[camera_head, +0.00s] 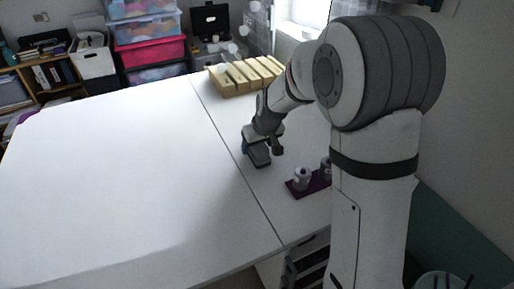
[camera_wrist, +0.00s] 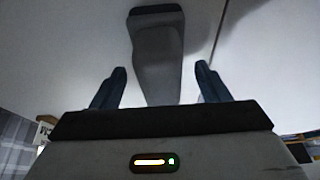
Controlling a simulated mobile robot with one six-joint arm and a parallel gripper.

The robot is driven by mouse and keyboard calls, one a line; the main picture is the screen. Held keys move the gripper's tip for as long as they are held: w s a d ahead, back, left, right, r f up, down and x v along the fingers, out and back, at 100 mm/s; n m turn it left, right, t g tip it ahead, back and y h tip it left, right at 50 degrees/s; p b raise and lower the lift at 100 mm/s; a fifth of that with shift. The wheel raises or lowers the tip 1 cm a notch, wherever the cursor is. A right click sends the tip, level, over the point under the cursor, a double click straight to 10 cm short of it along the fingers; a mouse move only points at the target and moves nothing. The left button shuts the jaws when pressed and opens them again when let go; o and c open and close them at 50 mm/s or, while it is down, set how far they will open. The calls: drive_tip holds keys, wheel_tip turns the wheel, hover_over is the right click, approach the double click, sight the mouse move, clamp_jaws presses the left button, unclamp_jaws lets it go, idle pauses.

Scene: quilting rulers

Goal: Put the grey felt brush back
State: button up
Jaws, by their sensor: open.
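The grey felt brush (camera_head: 259,158) lies on the white table, a grey block with a dark face. In the wrist view the brush (camera_wrist: 157,45) stretches away from between my two fingers, its dark far end at the top. My gripper (camera_head: 261,146) is low over the table at the brush. In the wrist view my gripper (camera_wrist: 161,68) is open, with a blue finger on each side of the brush and visible gaps between. The brush's near end is hidden behind the gripper body.
A slotted wooden rack (camera_head: 232,83) stands at the table's back edge. A purple tray (camera_head: 316,186) with grey spool-like items (camera_head: 302,174) lies to the right, partly hidden by my arm. The table's left side (camera_head: 110,170) is clear. A seam crosses the tabletop.

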drive_tip(key=v, duration=0.5)
drive_tip(key=shift+s+d+r, duration=0.1)
drive_tip(key=shift+s+d, duration=0.25)
drive_tip(key=shift+s, duration=0.05)
drive_tip(key=s+d+r+m, duration=0.1)
drive_tip(key=s+d, duration=0.2)
drive_tip(key=s, duration=0.5)
drive_tip(key=s+d+r+m+g+h, duration=0.1)
drive_tip(key=s+d, duration=0.3)
drive_tip(key=s, duration=0.5)
drive_tip(key=s+d+r+m, duration=0.1)
drive_tip(key=s+d+m, duration=0.1)
drive_tip(key=s, duration=0.6)
drive_tip(key=shift+s+d+m+g+h, duration=0.3)
drive_tip(key=shift+s+d+h, duration=0.1)
drive_tip(key=shift+d, duration=0.3)
drive_tip(key=shift+r, duration=0.15)
drive_tip(key=shift+w+p+v, duration=0.15)
drive_tip(key=shift+p+v, duration=0.55)
drive_tip(key=shift+v, duration=0.05)
drive_tip(key=shift+w+p+v, duration=0.15)
drive_tip(key=shift+p+v, duration=0.5)
drive_tip(key=shift+v, duration=0.1)
